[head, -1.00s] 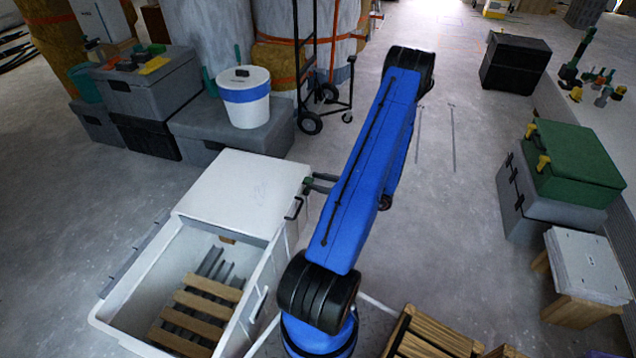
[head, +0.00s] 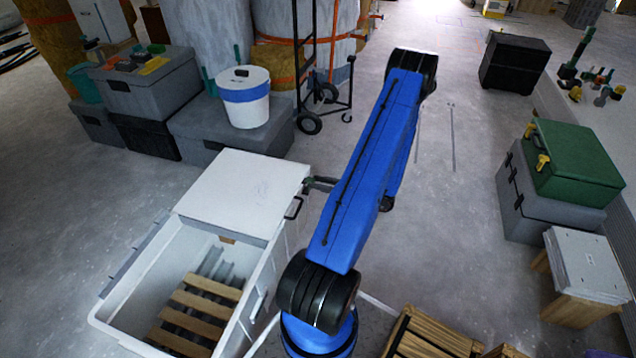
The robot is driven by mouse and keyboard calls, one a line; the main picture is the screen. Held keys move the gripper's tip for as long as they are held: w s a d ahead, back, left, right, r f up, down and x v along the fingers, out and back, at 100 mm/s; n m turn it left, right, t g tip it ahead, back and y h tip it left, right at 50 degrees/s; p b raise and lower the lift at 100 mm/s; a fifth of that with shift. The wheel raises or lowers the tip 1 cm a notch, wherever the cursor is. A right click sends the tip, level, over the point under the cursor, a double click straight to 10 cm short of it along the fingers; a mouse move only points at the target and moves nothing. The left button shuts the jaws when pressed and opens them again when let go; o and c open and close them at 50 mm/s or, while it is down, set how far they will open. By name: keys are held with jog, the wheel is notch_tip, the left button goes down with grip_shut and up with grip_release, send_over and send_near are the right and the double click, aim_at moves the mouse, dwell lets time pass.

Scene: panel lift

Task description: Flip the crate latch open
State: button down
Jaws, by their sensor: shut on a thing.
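The white crate (head: 108,312) stands at the lower left, with a white lid (head: 240,187) over its far part and its near part open. My gripper (head: 313,183) is at the crate's far right corner, just below the lid's edge. It is small in view and partly hidden behind my blue arm. It appears shut on a small greenish piece, the latch (head: 306,185), at the crate's side. The exact grip and the angle of the latch are too small to tell. A black handle (head: 294,208) is on the crate's right side, nearer than my gripper.
Wooden slats (head: 199,315) lie inside the crate. Grey cases (head: 225,135) and a white bucket (head: 246,98) stand behind it, with a hand truck (head: 310,122) beside them. A wooden crate (head: 430,335) is at the lower middle.

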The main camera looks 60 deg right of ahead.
jog(key=shift+s+d+f, duration=0.1)
jog(key=shift+s+f, duration=0.35)
jog(key=shift+f, duration=0.4)
jog(key=shift+s+d+f, duration=0.15)
jog(key=shift+s+f, duration=0.25)
jog(key=shift+f, duration=0.45)
jog(key=shift+s+d+f, duration=0.1)
jog(key=shift+s+f, duration=0.35)
jog(key=shift+f, duration=0.5)
jog(key=c, duration=1.4)
grip_release()
jog(key=shift+c, duration=0.2)
jog(key=shift+s+d, duration=0.1)
jog(key=v, duration=1.7)
jog(key=shift+s, duration=0.1)
